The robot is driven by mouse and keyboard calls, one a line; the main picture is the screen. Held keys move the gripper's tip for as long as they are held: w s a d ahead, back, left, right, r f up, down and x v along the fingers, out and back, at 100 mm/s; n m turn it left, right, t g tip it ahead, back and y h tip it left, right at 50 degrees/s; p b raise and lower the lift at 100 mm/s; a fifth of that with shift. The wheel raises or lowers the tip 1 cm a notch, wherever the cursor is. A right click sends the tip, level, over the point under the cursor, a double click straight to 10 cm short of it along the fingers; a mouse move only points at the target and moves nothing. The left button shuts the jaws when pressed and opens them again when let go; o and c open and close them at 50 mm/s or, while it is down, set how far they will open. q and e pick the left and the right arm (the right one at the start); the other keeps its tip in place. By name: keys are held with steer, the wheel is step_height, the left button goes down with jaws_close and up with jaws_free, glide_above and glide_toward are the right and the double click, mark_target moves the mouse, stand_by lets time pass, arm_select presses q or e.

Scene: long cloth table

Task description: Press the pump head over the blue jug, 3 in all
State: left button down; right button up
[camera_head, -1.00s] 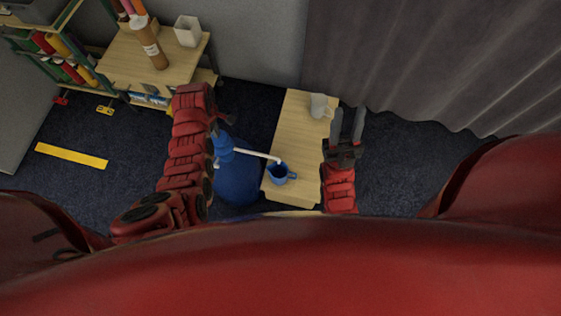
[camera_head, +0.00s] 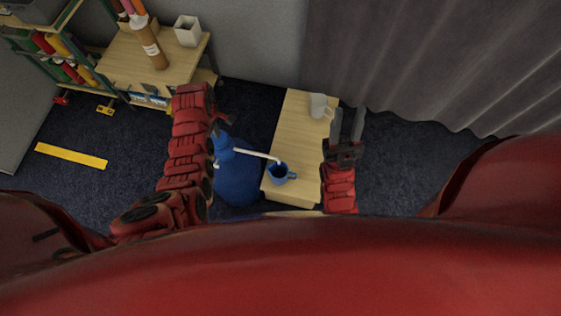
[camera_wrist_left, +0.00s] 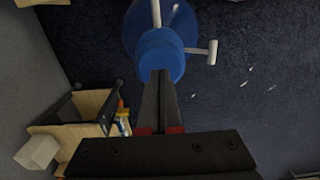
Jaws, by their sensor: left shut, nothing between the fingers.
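The blue jug (camera_head: 238,182) stands on the dark floor left of the low wooden table. Its blue pump head (camera_head: 222,145) is on top, with a white spout (camera_head: 257,154) reaching right over a blue mug (camera_head: 278,173) on the table. My left gripper (camera_head: 219,123) is at the pump head, partly hidden by my arm. In the left wrist view its shut, empty fingers (camera_wrist_left: 160,75) overlap the edge of the round blue pump head (camera_wrist_left: 160,48); I cannot tell whether they touch it. My right gripper (camera_head: 347,124) is open and empty beside the table's right edge.
A grey mug (camera_head: 318,105) stands at the far end of the low table (camera_head: 290,130). A wooden desk (camera_head: 125,66) with a brown bottle (camera_head: 151,45) and a white container (camera_head: 187,30) is at upper left. A grey curtain (camera_head: 430,60) hangs at upper right.

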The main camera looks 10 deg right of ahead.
arm_select(q)
steer(key=shift+f, duration=0.15)
stand_by(0.5)
steer(key=shift+f+b, duration=1.8)
steer(key=shift+f, duration=0.3)
steer(key=shift+s, duration=0.1)
steer(key=shift+r+p, duration=1.25)
steer(key=shift+r, duration=0.95)
steer(key=shift+f, duration=0.2)
